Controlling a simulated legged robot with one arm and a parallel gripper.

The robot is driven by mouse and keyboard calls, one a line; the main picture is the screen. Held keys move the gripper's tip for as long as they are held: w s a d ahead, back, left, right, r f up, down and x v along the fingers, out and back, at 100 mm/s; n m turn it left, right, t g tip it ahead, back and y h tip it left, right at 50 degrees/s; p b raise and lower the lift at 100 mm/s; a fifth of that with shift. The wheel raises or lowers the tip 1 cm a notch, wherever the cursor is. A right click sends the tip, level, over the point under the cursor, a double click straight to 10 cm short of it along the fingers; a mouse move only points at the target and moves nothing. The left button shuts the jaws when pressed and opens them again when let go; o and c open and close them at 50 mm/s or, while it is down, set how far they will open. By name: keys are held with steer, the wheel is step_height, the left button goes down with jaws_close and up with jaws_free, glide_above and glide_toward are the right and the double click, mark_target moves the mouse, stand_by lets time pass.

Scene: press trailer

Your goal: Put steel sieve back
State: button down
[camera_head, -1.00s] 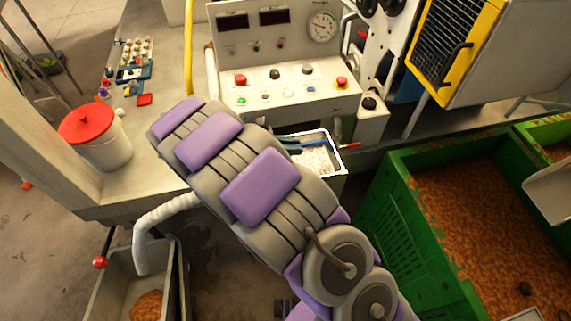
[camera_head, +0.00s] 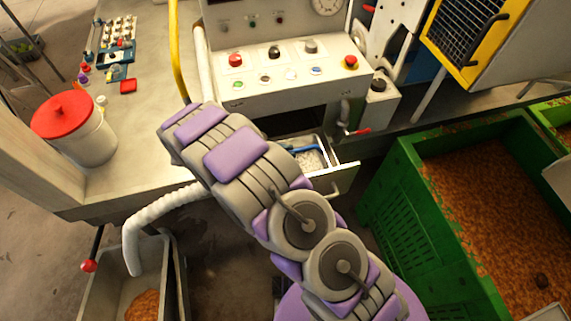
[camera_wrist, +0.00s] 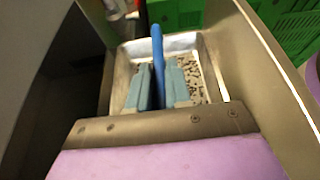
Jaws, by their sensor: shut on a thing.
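The steel sieve (camera_wrist: 122,66) is a square, bright metal tray with a blue handle (camera_wrist: 157,42) and small pale and dark bits inside. My gripper (camera_wrist: 158,66) is shut on the handle with its two blue-grey fingers. In the head view the sieve (camera_head: 311,159) sits inside an open drawer (camera_head: 340,180) below the control panel. In the wrist view the drawer walls (camera_wrist: 270,75) rise around it. My arm hides part of the sieve and most of the gripper. I cannot tell whether the sieve rests on the drawer floor.
The control panel (camera_head: 284,75) stands above the drawer. A red-handled valve (camera_head: 357,132) is close on its right. A green crate (camera_head: 405,200) of brown pulp stands to the right. A red-lidded bucket (camera_head: 90,140) and white hose (camera_head: 160,211) are on the left.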

steer(key=shift+d+f, duration=0.1)
steer(key=shift+f, duration=0.6)
steer(key=shift+d+f, duration=0.35)
steer(key=shift+d, duration=0.2)
steer(key=f+b, duration=0.1)
steer(key=f, duration=0.2)
steer(key=shift+d+f, duration=0.1)
steer(key=shift+d, duration=0.1)
steer(key=shift+a+f, duration=0.15)
steer(key=shift+f, duration=0.15)
steer(key=shift+a, duration=0.45)
steer(key=c, duration=1.4)
jaws_free()
steer(key=shift+c, duration=0.2)
steer(key=o, duration=0.4)
steer(key=shift+d, duration=0.55)
steer(key=p+v, duration=0.3)
steer(key=v, duration=0.9)
steer(key=shift+a+r, duration=0.1)
steer(key=shift+a, duration=0.2)
